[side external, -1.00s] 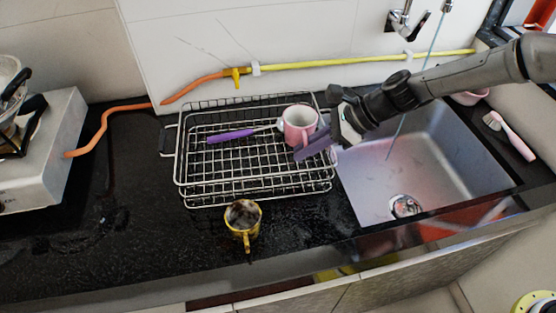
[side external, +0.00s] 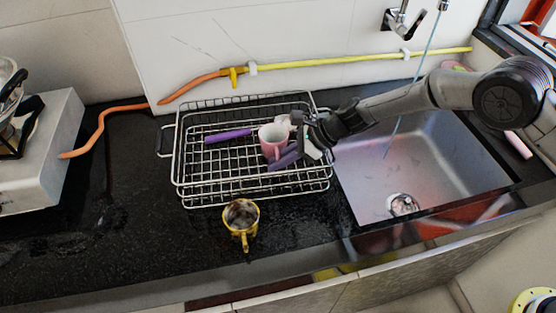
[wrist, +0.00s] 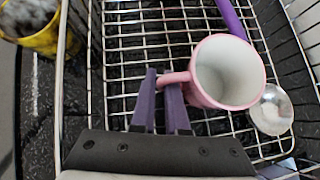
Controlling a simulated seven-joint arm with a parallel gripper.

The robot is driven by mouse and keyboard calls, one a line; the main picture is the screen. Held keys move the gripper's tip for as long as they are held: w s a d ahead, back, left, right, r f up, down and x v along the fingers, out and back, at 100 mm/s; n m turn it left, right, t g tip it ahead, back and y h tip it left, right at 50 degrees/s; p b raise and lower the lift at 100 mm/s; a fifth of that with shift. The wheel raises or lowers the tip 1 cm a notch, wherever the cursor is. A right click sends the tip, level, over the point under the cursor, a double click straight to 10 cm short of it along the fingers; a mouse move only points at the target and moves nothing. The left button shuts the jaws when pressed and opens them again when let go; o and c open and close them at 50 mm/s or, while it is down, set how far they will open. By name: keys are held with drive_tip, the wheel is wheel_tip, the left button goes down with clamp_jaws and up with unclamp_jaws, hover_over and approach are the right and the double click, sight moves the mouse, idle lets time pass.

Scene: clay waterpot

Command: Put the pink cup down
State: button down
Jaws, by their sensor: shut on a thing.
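The pink cup (side external: 272,139) is at the wire dish rack (side external: 188,186), upright or nearly so, with its white inside showing. In the wrist view the pink cup (wrist: 217,88) has its handle between the purple fingers of my gripper (wrist: 168,88). My gripper (side external: 283,160) is shut on the handle from the right in the side view. The cup appears low over the rack's wire grid. I cannot tell whether its base touches the wires.
A purple-handled ladle (side external: 228,136) lies in the rack; its metal bowl (wrist: 271,109) is close beside the cup. A yellow mug (side external: 241,217) stands on the black counter in front of the rack. The sink (side external: 430,165) is to the right.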

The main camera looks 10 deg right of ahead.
drive_tip(key=c, duration=0.9)
unclamp_jaws()
drive_tip(key=shift+f, duration=0.15)
drive_tip(key=shift+d+r, duration=0.15)
drive_tip(key=shift+r, duration=0.2)
drive_tip(key=v, duration=1.1)
drive_tip(key=shift+s+d+r, duration=0.1)
drive_tip(key=shift+d+r, duration=0.1)
drive_tip(key=shift+d, duration=0.05)
